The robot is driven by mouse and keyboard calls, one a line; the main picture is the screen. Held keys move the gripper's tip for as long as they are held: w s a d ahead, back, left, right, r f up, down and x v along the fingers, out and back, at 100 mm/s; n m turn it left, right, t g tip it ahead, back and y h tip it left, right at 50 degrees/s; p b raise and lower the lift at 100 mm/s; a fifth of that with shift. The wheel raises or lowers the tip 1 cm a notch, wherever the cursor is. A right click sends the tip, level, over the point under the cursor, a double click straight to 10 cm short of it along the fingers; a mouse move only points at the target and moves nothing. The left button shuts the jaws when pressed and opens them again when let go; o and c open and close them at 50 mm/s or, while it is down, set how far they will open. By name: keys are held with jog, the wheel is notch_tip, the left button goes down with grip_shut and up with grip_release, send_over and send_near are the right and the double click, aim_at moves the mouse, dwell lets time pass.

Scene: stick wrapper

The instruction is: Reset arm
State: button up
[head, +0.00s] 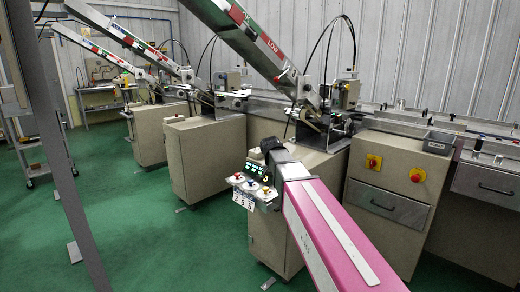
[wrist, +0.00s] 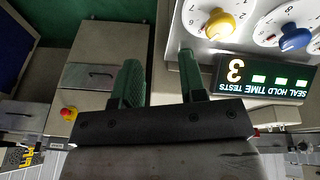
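In the wrist view my gripper (wrist: 162,88) shows from behind, its two green-padded fingers apart with nothing between them. Past the right finger is a pale control panel (wrist: 240,12) with a yellow knob (wrist: 221,24), a blue knob (wrist: 295,38) and a lit dark display (wrist: 262,78), seen upside down. In the head view a small panel with a green-lit display (head: 258,171) and coloured knobs sits low in the middle. I cannot clearly make out my fingertips in the head view. I cannot tell whether the right finger touches the panel.
Beige machine cabinets (head: 206,158) stand in a row, with slanted chutes (head: 262,48) above them. A cabinet with red and yellow buttons (head: 394,173) and a drawer is at the right. A grey post (head: 58,140) stands at the left. The green floor (head: 145,215) is open at left-centre.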

jog(key=s+d+f+n, duration=0.2)
jog(key=s+d+f, duration=0.1)
jog(key=s+f, duration=0.3)
jog(key=s+d+f+n+g+y, duration=0.1)
jog(key=s+d+f, duration=0.3)
jog(key=f, duration=0.5)
jog(key=s+d+f+n+g+y, duration=0.1)
jog(key=s+d+f, duration=0.3)
jog(key=s+f, duration=0.4)
jog(key=shift+s+d+f+n, duration=0.15)
jog(key=shift+s+d+n, duration=0.1)
jog(key=shift+s+n, duration=0.5)
